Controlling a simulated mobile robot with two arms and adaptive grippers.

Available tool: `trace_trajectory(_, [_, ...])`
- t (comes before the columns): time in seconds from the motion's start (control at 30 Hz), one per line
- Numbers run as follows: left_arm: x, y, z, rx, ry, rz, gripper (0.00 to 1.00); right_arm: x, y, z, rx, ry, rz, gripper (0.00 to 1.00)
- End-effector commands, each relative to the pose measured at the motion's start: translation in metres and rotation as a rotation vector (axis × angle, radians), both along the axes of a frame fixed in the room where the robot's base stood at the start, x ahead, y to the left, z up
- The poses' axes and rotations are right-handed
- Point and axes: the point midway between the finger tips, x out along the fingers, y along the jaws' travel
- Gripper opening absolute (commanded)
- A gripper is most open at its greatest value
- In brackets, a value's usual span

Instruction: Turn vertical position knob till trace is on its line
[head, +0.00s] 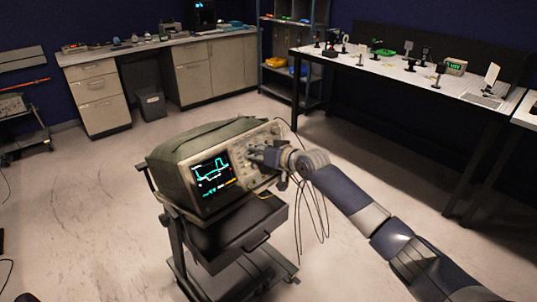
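A green-grey oscilloscope (190,146) sits on a dark wheeled cart (232,240). Its lit screen (211,172) shows a cyan stepped trace, with smaller cyan and orange marks lower down. I cannot tell whether the trace lies on its line. My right gripper (256,154) is at the knob panel (242,172), just right of the screen. The gripper and wrist cover part of the panel, so the vertical position knob cannot be made out, nor whether the fingers touch or hold it. My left gripper is not in view.
Thin dark cables (316,208) hang at the cart's right side. A long bench (392,68) with small instruments stands at the back right, and a cabinet counter (208,62) at the back left. The floor around the cart is mostly clear.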

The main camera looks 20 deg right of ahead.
Motion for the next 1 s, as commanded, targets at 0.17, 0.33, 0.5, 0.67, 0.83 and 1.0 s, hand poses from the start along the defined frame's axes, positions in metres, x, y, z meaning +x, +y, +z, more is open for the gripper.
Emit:
trace_trajectory(0.17, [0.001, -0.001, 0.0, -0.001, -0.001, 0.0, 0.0, -0.019, -0.008, 0.006, -0.002, 0.0, 0.0, 0.2])
trace_trajectory(0.33, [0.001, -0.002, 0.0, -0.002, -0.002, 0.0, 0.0, -0.042, -0.016, 0.015, -0.002, 0.0, 0.0, 0.2])
trace_trajectory(0.5, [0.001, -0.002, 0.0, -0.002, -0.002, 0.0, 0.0, -0.066, -0.025, 0.023, -0.002, 0.001, 0.0, 0.2])
trace_trajectory(0.67, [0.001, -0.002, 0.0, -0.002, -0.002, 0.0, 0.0, -0.085, -0.033, 0.031, -0.002, 0.001, -0.001, 0.2])
trace_trajectory(0.83, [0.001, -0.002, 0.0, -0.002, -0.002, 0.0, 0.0, -0.097, -0.036, 0.036, -0.002, 0.001, 0.0, 0.2])
trace_trajectory(1.0, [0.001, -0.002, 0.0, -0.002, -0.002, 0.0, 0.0, -0.1, -0.037, 0.037, 0.0, 0.0, -0.001, 0.2])
